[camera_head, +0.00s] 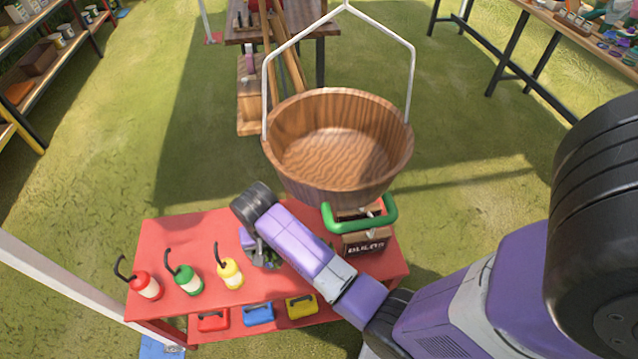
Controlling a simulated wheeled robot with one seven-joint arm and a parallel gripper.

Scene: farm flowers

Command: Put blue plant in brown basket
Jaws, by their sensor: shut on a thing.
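The brown basket (290,170) is a wide wooden tub with a tall white handle, and its inside looks empty. It appears above the back edge of the red table (210,225). My gripper (268,257) is low over the table, left of and in front of the basket, partly hidden by my arm. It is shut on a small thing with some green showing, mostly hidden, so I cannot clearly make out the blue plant. A purple patch shows beside the gripper, and I cannot tell what it belongs to.
Red (145,286), green (188,280) and yellow (230,273) bottles with black spouts stand left of my gripper. A box with a green handle (362,228) stands at the right, under the basket. Red, blue (258,314) and yellow cases sit on the lower shelf.

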